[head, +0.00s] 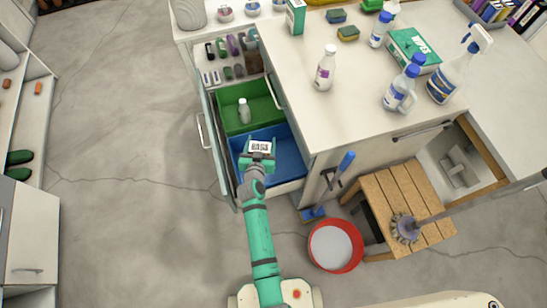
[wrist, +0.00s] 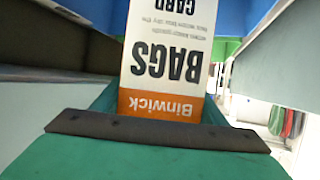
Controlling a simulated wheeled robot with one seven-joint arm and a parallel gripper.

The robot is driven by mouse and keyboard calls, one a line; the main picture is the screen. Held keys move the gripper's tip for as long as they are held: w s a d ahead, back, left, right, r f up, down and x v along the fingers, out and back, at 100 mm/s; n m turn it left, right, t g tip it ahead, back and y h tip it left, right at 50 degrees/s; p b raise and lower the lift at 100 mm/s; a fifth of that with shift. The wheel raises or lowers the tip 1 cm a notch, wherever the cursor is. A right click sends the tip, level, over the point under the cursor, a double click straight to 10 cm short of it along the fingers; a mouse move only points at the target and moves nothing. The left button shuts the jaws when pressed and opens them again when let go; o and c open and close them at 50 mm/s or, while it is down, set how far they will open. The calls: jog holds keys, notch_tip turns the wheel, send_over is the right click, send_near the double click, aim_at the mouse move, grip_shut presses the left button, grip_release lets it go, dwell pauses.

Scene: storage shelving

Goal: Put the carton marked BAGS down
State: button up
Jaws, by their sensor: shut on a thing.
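The carton marked BAGS (head: 260,147) is white with black letters and, in the wrist view (wrist: 172,62), an orange band reading Binwick. It reads upside down there. My gripper (head: 258,157) is shut on the carton, and its dark-edged teal finger (wrist: 155,130) covers the carton's near end in the wrist view. In the head view the carton is over the blue bin (head: 289,158) in the open drawer. I cannot tell whether its underside touches the bin floor.
A green bin (head: 262,104) behind the blue one holds a small bottle (head: 244,110). The drawer wall (head: 219,150) runs along the left. The counter (head: 345,110) with bottles is at the right. A red bucket (head: 336,246) and wooden stool (head: 405,210) stand on the floor.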

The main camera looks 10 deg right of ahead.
notch_tip(320, 180, down, 14)
jog(key=shift+w, duration=0.35)
dwell(0.7)
jog(key=shift+f, duration=0.15)
jog(key=shift+f, duration=0.3)
jog(key=shift+f, duration=0.15)
jog(key=o, duration=1)
jog(key=shift+s, duration=0.1)
